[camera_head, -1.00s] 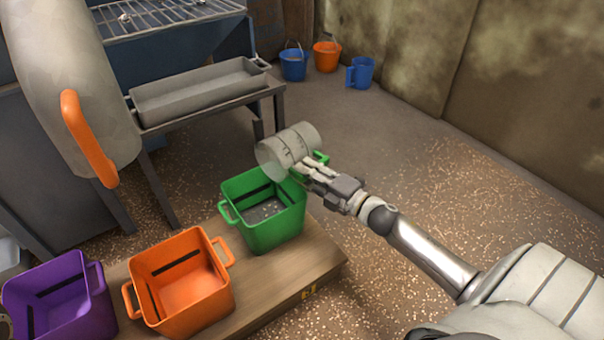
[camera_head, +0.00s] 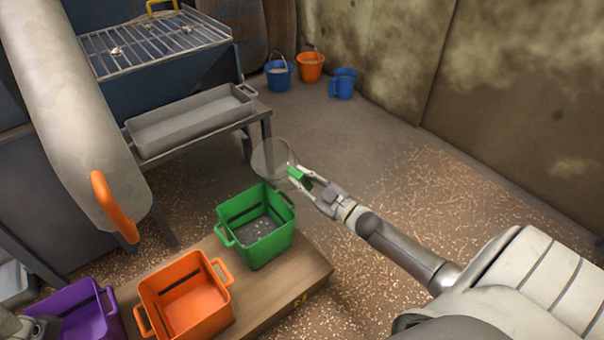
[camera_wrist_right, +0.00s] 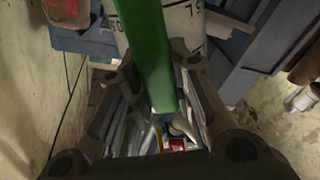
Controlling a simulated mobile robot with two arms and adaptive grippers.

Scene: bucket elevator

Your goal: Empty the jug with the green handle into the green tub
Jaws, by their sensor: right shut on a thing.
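The jug (camera_head: 270,160) is a clear, pale vessel with a green handle (camera_head: 299,177). My right gripper (camera_head: 302,182) is shut on that handle and holds the jug in the air, beyond the green tub's far right corner. The jug looks roughly upright, its round rim facing up; I cannot make out any contents. In the right wrist view the green handle (camera_wrist_right: 148,55) lies between the fingers, before the jug's marked wall (camera_wrist_right: 182,22). The green tub (camera_head: 268,247) stands on the wooden platform with grey, speckled material inside. A grey part, apparently my left gripper (camera_head: 28,326), shows at the lower left; its fingers are unclear.
An orange tub (camera_head: 205,318) and a purple tub (camera_head: 95,318) stand left of the green one. A grey trough (camera_head: 190,125) is on a bench behind. A large pale chute (camera_head: 75,120) with an orange handle hangs at left. Buckets (camera_head: 278,78) stand by the wall.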

